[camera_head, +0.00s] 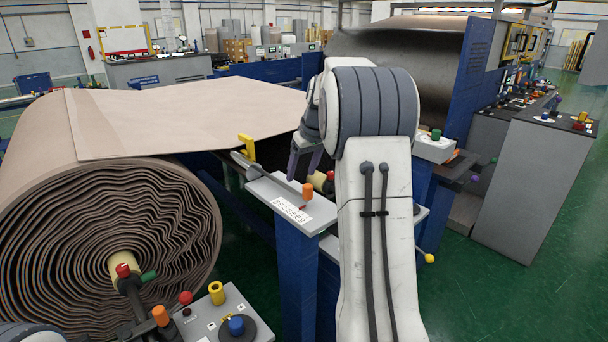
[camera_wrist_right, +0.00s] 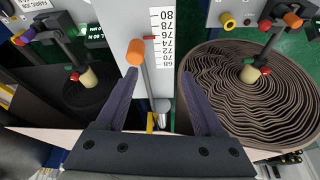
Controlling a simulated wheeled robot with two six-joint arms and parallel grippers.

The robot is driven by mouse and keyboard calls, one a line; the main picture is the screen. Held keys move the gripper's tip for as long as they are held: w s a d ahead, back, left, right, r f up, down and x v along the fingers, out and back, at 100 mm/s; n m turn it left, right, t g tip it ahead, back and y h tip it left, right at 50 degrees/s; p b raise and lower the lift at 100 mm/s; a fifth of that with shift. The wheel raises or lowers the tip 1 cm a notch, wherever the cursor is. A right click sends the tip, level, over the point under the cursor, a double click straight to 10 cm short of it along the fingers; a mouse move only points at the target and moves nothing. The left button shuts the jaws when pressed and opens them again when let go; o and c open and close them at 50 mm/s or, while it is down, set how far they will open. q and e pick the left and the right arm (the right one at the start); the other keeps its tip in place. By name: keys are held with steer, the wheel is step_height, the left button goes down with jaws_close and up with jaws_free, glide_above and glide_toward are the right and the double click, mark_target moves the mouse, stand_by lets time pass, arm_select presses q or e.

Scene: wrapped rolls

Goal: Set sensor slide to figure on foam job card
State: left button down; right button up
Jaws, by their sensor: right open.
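The sensor slide's orange knob (camera_head: 308,191) stands on a pale rail with a printed scale (camera_head: 292,209) in the head view. In the wrist view the orange knob (camera_wrist_right: 135,51) is just beyond the left fingertip, and a red pointer (camera_wrist_right: 150,38) is close to the 76 mark. The scale (camera_wrist_right: 162,40) shows numbers from 68 to 80. My right gripper (camera_wrist_right: 158,77) is open and empty, its fingers spread towards the rail; it also shows in the head view (camera_head: 305,163). A partly cut-off card (camera_wrist_right: 33,4) reads "FABRIC JOB"; its figure is not readable. My left gripper is out of view.
A large brown wavy roll (camera_head: 105,220) fills the left, its sheet (camera_head: 190,110) running behind the rail. A control panel (camera_head: 220,318) with coloured knobs stands at the front. A dark roll (camera_head: 400,60) is behind my right arm. Green floor is open at right.

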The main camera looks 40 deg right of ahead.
glide_toward(308, 186)
steer(key=p+x, duration=0.3)
steer(key=x, duration=0.7)
steer(key=shift+w+d+f, duration=0.1)
steer(key=shift+w+f, duration=0.05)
steer(key=shift+f, duration=0.15)
jaws_close()
stand_by(0.9)
